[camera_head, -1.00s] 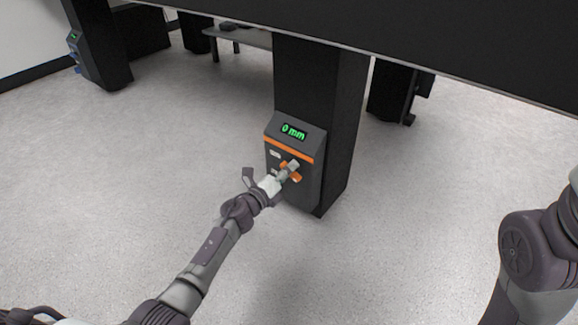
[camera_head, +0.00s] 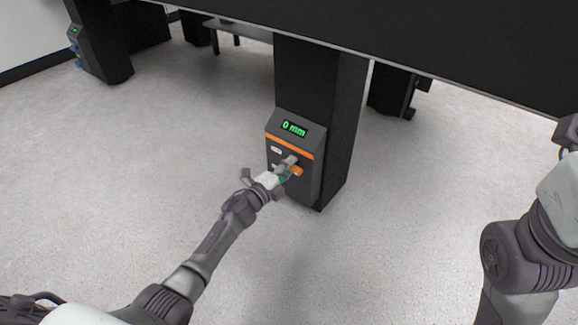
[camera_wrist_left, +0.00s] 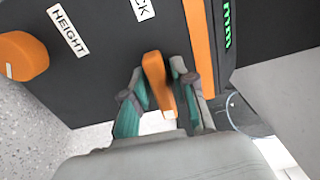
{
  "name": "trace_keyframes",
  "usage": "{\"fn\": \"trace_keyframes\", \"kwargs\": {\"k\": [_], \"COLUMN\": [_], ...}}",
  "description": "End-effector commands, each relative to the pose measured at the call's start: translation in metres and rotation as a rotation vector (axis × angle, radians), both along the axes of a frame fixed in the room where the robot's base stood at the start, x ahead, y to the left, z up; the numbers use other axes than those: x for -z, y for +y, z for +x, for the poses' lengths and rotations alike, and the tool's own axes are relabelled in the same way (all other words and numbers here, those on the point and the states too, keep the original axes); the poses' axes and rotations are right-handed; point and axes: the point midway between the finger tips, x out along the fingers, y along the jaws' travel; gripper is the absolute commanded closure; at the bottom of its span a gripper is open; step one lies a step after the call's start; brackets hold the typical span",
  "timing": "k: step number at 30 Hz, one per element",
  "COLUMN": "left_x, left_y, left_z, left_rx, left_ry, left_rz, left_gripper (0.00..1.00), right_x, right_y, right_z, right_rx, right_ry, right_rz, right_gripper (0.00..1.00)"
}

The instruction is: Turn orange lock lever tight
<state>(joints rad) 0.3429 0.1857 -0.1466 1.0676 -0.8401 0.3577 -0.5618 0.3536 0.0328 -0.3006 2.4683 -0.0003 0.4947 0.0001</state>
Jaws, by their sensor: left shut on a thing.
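The orange lock lever (camera_wrist_left: 155,83) stands out from the dark control panel in the left wrist view, beside a label partly cut off that ends in "CK". My left gripper (camera_wrist_left: 163,103) is shut on this lever, with one teal-lined finger on each side of it. In the head view my left gripper (camera_head: 288,168) is at the front of the control box (camera_head: 308,190), and it hides most of the lever. An orange part (camera_head: 296,171) shows beside the fingers. Only links of my right arm show at the right edge; its gripper is out of view.
An orange knob (camera_wrist_left: 22,56) sits by the "HEIGHT" label (camera_wrist_left: 67,31). The box display (camera_head: 294,129) reads 0 mm above an orange stripe. The box is on a black leg (camera_head: 345,130) under a large dark top (camera_head: 450,45). The floor around is clear.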

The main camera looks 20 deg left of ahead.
Motion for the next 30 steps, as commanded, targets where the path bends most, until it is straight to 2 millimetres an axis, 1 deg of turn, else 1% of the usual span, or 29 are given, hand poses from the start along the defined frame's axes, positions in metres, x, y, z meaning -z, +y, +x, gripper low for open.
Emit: {"fn": "trace_keyframes", "kwargs": {"k": [7, 8, 10, 11, 19, 23, 26, 30], "left_x": [0.001, 0.001, 0.001, 0.001, 0.001, 0.001, 0.002, 0.002], "left_y": [0.001, 0.001, 0.001, 0.001, 0.001, 0.004, 0.01, 0.02], "left_z": [0.0, 0.0, 0.0, 0.0, -0.001, -0.008, -0.023, -0.052], "left_rx": [-0.003, -0.003, -0.003, -0.002, -0.001, -0.002, -0.001, -0.001], "left_ry": [0.002, 0.002, 0.002, 0.001, 0.0, 0.001, 0.001, 0.003], "left_rz": [0.002, 0.003, 0.003, 0.003, 0.002, 0.003, 0.005, 0.005], "left_gripper": [1.0, 0.72, 0.6, 0.58, 0.58, 0.58, 0.58, 0.58], "right_x": [0.0, 0.0, 0.0, 0.0, -0.001, -0.001, -0.001, -0.001], "right_y": [0.0, 0.0, 0.0, 0.0, 0.0, 0.0, 0.0, 0.0], "right_z": [0.001, 0.001, 0.001, 0.0, 0.0, 0.0, 0.0, 0.0], "right_rx": [0.0, 0.0, 0.0, 0.0, 0.001, 0.001, 0.0, 0.0], "right_ry": [0.001, 0.001, 0.0, 0.0, -0.005, -0.005, -0.005, -0.005], "right_rz": [0.0, 0.0, -0.001, -0.001, 0.001, 0.002, 0.002, 0.001], "right_gripper": [0.3, 0.3, 0.3, 0.3, 0.3, 0.3, 0.3, 0.3]}}
